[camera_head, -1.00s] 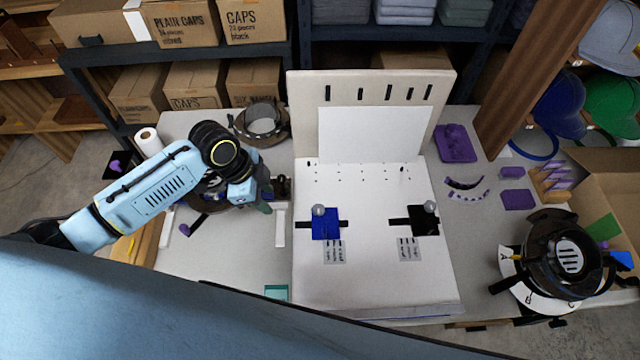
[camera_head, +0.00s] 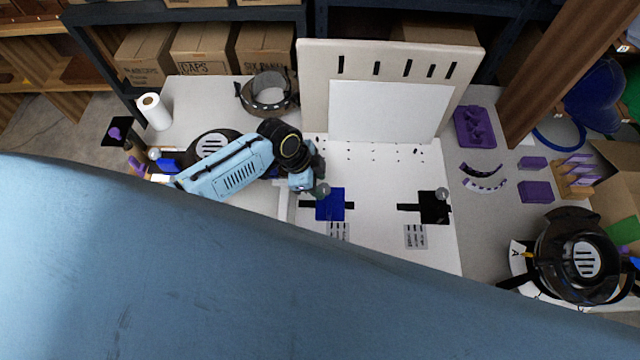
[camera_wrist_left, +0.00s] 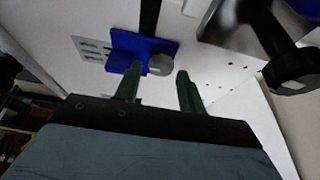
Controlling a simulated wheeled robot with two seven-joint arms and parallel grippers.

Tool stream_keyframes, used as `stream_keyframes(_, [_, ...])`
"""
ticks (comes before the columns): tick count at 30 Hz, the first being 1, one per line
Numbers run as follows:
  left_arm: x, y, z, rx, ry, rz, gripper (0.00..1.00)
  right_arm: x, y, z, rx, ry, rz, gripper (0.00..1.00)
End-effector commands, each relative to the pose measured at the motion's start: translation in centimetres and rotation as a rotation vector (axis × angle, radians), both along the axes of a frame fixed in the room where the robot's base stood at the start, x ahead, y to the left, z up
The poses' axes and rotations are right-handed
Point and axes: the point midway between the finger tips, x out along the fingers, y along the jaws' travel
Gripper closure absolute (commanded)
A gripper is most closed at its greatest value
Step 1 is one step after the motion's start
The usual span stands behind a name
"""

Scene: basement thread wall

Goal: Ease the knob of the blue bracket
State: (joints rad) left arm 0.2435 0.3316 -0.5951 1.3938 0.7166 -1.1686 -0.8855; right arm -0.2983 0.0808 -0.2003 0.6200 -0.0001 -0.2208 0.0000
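The blue bracket (camera_head: 331,207) sits on the white board, with a black strap running out to its sides. Its round grey knob (camera_head: 322,190) is at the bracket's upper edge. My left gripper (camera_head: 314,189) is right beside the knob in the head view, its fingers partly hidden. In the left wrist view the two green fingers (camera_wrist_left: 158,84) are apart and empty. The knob (camera_wrist_left: 160,65) lies just beyond the fingertips, roughly between them, and the blue bracket (camera_wrist_left: 142,52) is behind it. I cannot tell whether a finger touches the knob. My right gripper is not in view.
A black bracket (camera_head: 436,208) with its own grey knob is to the right on the board (camera_head: 385,180). A tall backboard (camera_head: 388,112) stands behind. My large blue body part covers the lower front. Purple parts (camera_head: 474,126) lie on the right.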

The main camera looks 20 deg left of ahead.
Motion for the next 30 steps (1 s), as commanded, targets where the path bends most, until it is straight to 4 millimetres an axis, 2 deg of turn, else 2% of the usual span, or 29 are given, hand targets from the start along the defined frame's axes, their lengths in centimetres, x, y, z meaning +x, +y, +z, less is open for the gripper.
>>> stream_keyframes(4, [0.17,-0.44,-1.1,0.0,-0.001,0.001,0.6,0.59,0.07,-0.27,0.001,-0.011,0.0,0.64])
stream_keyframes(14, [0.19,-0.56,-1.3,0.0,-0.001,-0.001,0.6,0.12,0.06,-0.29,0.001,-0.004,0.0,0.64])
stream_keyframes(21, [0.18,-0.53,-1.3,0.0,-0.001,0.0,0.9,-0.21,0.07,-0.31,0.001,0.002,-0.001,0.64])
stream_keyframes(30, [0.07,-0.53,-1.21,0.002,0.001,0.032,0.92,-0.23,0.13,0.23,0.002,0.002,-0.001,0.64])
